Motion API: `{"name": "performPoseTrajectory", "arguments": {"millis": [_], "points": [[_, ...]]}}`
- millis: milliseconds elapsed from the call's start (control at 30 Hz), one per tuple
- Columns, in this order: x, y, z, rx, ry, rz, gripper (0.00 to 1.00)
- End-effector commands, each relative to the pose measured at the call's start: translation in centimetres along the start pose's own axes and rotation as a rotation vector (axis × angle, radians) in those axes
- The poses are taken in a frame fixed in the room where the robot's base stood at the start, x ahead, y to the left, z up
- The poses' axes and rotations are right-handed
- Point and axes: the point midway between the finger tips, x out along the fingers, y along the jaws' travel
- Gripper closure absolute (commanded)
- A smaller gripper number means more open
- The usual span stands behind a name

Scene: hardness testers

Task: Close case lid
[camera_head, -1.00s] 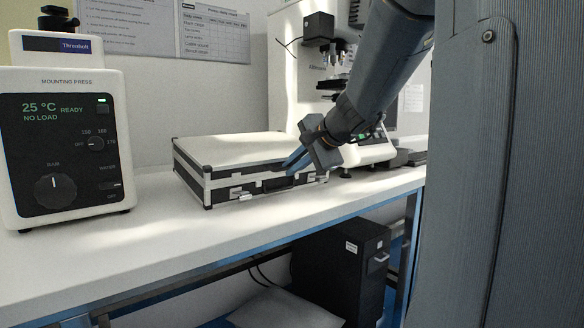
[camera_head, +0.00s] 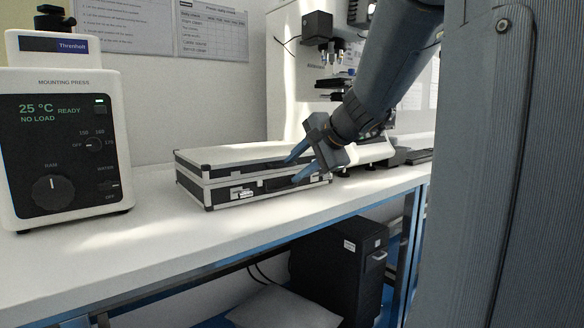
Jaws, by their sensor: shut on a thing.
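The case (camera_head: 222,196) is a black box with silver metal edges, lying on the bench. Its lid (camera_head: 228,154) has a pale top and lies down on the base or very nearly so; a small gap at the front cannot be ruled out. A silver latch (camera_head: 243,194) shows at the front left. My gripper (camera_head: 296,166) reaches in from the upper right at the lid's front right. One blue finger lies over the lid top and the other is lower, before the front face, with the lid's front edge between them. The gripper hides the front right part.
A mounting press (camera_head: 60,140) stands left of the case. A white tester (camera_head: 300,75) stands behind and right, close to my arm. The bench top (camera_head: 120,245) is clear in front of the case. A black cabinet (camera_head: 335,275) is below.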

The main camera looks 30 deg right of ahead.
Motion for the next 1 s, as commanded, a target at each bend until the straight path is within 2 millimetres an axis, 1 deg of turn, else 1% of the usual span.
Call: {"name": "performPoseTrajectory", "arguments": {"millis": [33,100,200,300,433,1000], "points": [[-1.2,-0.2,-0.1,0.0,0.004,-0.001,0.73],[-2.4,-0.2,-0.1,0.0,0.004,-0.002,0.73],[-3.7,-0.3,-0.1,-0.001,0.004,-0.003,0.73],[-4.5,-0.3,0.0,-0.002,0.002,-0.004,0.73],[-4.9,-0.3,0.0,-0.002,0.002,-0.005,0.73],[-4.9,-0.4,0.1,-0.004,0.0,-0.007,0.73]]}}
